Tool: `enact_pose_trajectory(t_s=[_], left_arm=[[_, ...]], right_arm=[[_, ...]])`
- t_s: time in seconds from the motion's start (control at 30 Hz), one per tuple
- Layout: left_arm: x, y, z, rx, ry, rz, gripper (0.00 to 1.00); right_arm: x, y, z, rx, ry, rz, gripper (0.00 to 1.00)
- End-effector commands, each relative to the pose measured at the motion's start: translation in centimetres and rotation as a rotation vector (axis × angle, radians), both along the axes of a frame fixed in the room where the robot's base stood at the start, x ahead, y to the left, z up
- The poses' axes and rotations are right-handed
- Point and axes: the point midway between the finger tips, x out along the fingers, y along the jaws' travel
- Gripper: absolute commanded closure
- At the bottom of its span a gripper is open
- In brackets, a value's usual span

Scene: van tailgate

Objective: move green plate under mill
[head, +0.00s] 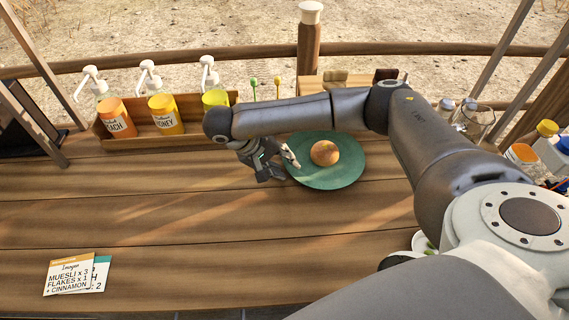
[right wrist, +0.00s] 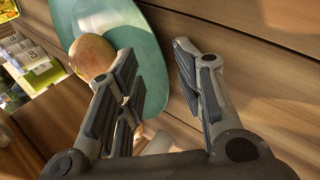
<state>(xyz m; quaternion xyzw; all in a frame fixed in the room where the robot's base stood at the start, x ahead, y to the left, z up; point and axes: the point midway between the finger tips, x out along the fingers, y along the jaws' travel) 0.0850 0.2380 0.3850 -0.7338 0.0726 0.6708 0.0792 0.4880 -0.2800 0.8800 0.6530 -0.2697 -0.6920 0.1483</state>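A round green plate (head: 330,176) lies on the wooden counter with a peach (head: 324,153) on it. My right gripper (head: 283,168) is at the plate's left rim. In the right wrist view, its fingers (right wrist: 155,55) are apart, with the rim of the plate (right wrist: 150,35) reaching between them; the peach (right wrist: 91,57) is beside one finger. Whether a finger touches the plate cannot be told. A tall brown wooden piece with a white cap (head: 310,32) stands at the back rail; it may be the mill, but I cannot be sure. My left gripper is not in view.
Glasses (head: 473,121) and bottles (head: 545,135) stand at the right. Order cards (head: 68,275) lie at the front left. The counter's left and middle are clear. My right arm hides some of the back.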

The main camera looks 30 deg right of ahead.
Motion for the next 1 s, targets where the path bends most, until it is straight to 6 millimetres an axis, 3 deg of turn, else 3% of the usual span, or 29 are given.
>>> enact_pose_trajectory(t_s=[0.5,0.7,1.0], left_arm=[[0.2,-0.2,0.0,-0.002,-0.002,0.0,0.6],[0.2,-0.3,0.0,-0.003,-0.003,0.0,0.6],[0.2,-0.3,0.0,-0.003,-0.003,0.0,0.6]], right_arm=[[1.1,5.1,7.7,-0.001,-0.006,0.002,0.66],[1.2,6.0,9.0,-0.001,-0.004,0.0,0.66],[1.2,6.1,9.2,0.0,-0.002,-0.001,0.66]])
